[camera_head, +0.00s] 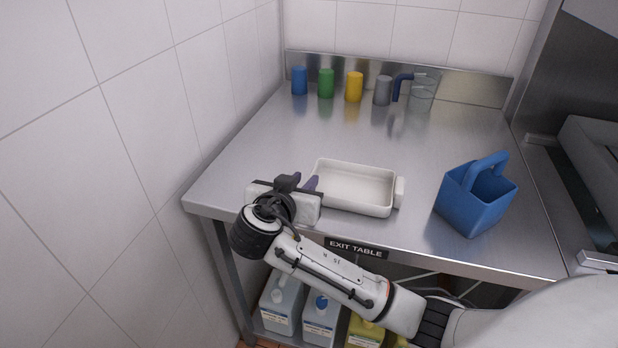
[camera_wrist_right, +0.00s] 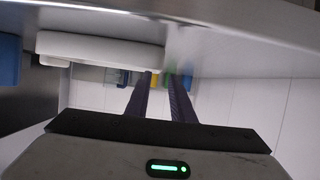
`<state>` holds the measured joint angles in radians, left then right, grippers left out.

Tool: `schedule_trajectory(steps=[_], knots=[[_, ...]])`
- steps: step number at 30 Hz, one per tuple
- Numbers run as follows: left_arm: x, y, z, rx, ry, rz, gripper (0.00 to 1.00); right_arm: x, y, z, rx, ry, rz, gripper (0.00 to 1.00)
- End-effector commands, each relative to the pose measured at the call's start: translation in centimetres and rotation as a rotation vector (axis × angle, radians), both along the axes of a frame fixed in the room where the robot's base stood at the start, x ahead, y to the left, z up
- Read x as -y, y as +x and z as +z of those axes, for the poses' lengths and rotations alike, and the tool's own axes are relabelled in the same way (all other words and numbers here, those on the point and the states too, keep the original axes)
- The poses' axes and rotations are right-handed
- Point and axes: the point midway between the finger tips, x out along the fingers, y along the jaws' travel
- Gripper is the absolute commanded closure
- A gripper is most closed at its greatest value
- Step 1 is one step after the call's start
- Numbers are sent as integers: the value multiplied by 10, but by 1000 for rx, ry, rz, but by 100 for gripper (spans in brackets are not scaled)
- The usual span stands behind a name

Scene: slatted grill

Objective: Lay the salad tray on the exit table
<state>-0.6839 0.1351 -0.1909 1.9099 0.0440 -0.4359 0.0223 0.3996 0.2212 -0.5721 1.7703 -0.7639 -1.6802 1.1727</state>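A shallow, empty white tray (camera_head: 352,188) sits flat on the steel exit table (camera_head: 282,135), near its front edge above the "EXIT TABLE" label. A white handle shows at the tray's right end. My right gripper (camera_head: 305,182) is at the tray's left end, its purple fingers pointing toward the back. In the right wrist view, the fingers (camera_wrist_right: 160,75) have a clear gap with nothing gripped between them. The tray (camera_wrist_right: 100,50) lies beside the fingertips in that upside-down view. Whether a finger touches it, I cannot tell. My left gripper is out of view.
A blue caddy (camera_head: 475,198) stands to the right of the tray. Several coloured cups (camera_head: 326,84) and a clear jug (camera_head: 423,90) line the back. A tiled wall (camera_head: 130,130) bounds the left. The table's middle is clear. Bottles (camera_head: 283,302) stand below.

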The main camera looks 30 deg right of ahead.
Motion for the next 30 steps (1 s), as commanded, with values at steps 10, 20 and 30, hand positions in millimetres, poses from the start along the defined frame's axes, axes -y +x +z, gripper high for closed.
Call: schedule_trajectory(steps=[10, 20, 30], knots=[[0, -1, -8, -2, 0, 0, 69, -40, -33, 20, 0, 1, 2, 78], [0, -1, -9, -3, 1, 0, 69, -43, -37, 23, -1, -1, 0, 78], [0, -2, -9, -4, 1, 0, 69, -43, -37, 23, -1, -1, 0, 78]])
